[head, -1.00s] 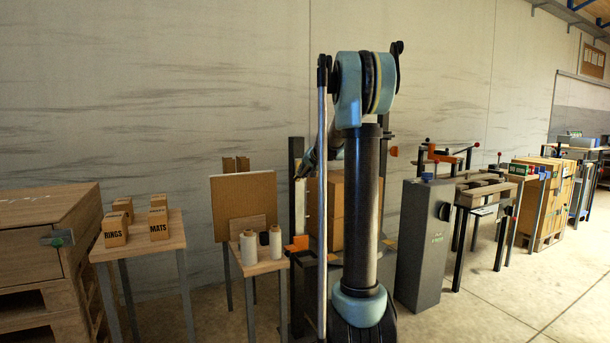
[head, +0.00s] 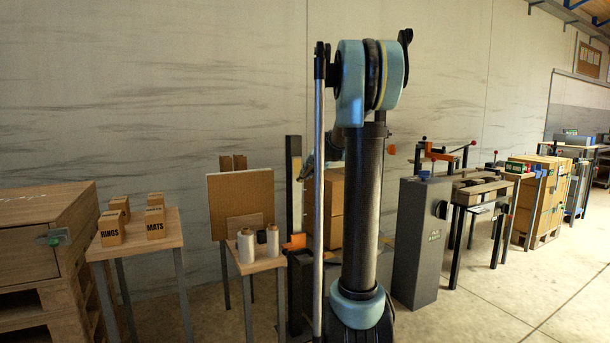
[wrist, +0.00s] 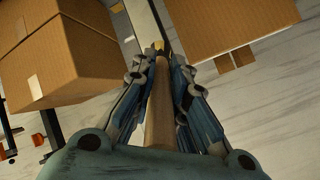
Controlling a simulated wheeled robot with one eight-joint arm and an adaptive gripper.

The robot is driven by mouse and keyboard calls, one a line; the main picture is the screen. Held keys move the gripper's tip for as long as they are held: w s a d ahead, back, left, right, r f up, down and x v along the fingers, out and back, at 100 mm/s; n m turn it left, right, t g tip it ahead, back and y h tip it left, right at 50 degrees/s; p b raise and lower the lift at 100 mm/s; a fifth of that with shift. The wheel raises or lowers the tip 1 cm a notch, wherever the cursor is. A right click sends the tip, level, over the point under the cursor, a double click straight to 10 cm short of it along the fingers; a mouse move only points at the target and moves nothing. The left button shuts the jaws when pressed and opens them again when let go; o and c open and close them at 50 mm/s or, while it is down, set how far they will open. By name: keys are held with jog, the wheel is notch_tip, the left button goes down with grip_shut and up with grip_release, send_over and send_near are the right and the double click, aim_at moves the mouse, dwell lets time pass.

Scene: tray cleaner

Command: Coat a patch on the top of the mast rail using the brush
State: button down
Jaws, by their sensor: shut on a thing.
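My gripper (wrist: 160,85) is shut on the brush (wrist: 158,115), a pale wooden handle running lengthwise between the fingers in the wrist view. Its far end, yellowish, shows just past the fingertips; the bristles are hard to make out. The mast rail (wrist: 146,22) is a pale strip with a dark edge beyond the brush tip. I cannot tell whether the tip touches it. In the head view the mast rail (head: 297,195) stands upright, dark with a pale face, left of my arm. There my gripper and the brush are mostly hidden behind my arm.
A cardboard box stack (head: 333,200) stands behind my arm. An orange bracket (head: 295,242) sits low on the mast. A grey cabinet (head: 418,240) stands right.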

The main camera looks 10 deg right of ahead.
dwell(0.3)
jog(key=shift+s+d, duration=0.25)
jog(key=shift+s, duration=0.5)
jog(key=shift+s+d, duration=0.2)
jog(key=shift+s, duration=0.5)
jog(key=shift+w, duration=0.1)
jog(key=shift+w+a, duration=0.4)
jog(key=shift+w, duration=0.8)
jog(key=shift+w+a, duration=0.4)
jog(key=shift+w, duration=0.85)
jog(key=shift+w+a, duration=0.4)
jog(key=shift+w, duration=0.8)
jog(key=shift+w+a, duration=0.15)
jog(key=shift+w, duration=0.4)
jog(key=shift+w+d, duration=0.3)
jog(key=shift+d, duration=0.65)
jog(key=shift+w+d, duration=0.3)
jog(key=shift+d, duration=0.65)
